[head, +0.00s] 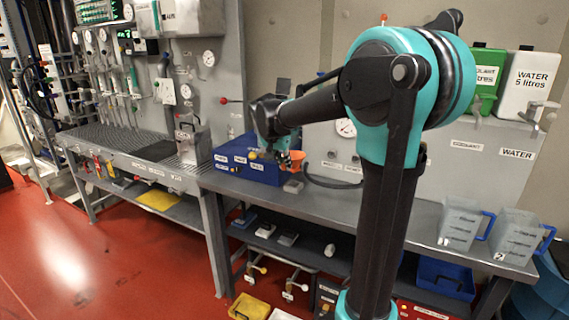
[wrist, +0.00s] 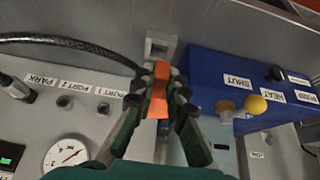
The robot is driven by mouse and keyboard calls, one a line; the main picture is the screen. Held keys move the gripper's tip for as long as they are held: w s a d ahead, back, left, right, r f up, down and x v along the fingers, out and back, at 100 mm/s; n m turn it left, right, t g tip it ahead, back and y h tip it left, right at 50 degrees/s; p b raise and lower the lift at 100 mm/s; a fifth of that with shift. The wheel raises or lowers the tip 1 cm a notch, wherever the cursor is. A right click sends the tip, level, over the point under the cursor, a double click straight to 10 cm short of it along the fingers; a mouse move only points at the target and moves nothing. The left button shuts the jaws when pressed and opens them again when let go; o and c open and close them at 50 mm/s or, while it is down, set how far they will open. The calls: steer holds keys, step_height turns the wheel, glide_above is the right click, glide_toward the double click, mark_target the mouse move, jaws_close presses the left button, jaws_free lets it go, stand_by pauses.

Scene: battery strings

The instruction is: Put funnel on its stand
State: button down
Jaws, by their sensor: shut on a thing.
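My gripper (wrist: 160,98) is shut on an orange piece, which I take to be the funnel (wrist: 161,72). Only a narrow part of it shows between the fingertips in the wrist view. In the head view, orange of the funnel (head: 297,158) shows beside my gripper (head: 284,158), above the back of the bench by the blue box. A small grey square bracket (wrist: 160,46) lies just beyond the fingertips in the wrist view. It may be the stand, but I cannot tell for sure. Whether the funnel touches it is unclear.
A blue box (head: 245,160) with labels and a yellow knob (wrist: 256,105) is close beside the gripper. A black hose (wrist: 70,40) and a panel with a gauge (wrist: 65,154) are on the other side. Clear jugs (head: 462,223) stand at the bench's right end.

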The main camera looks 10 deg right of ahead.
steer(key=shift+f, duration=2.15)
steer(key=shift+f, duration=1.1)
steer(key=c, duration=1.5)
jaws_free()
steer(key=shift+o, duration=0.2)
steer(key=shift+r, duration=0.1)
steer(key=v, duration=1.1)
steer(key=s+d+f+n+y, duration=0.1)
steer(key=s+d+f+n, duration=0.2)
steer(key=s+f, duration=0.8)
steer(key=s+d+f+n+y, duration=0.2)
steer(key=s+d+f+n, duration=0.2)
steer(key=s+f, duration=0.8)
steer(key=shift+s+d+f, duration=0.3)
steer(key=shift+s+d, duration=0.2)
steer(key=shift+s, duration=0.5)
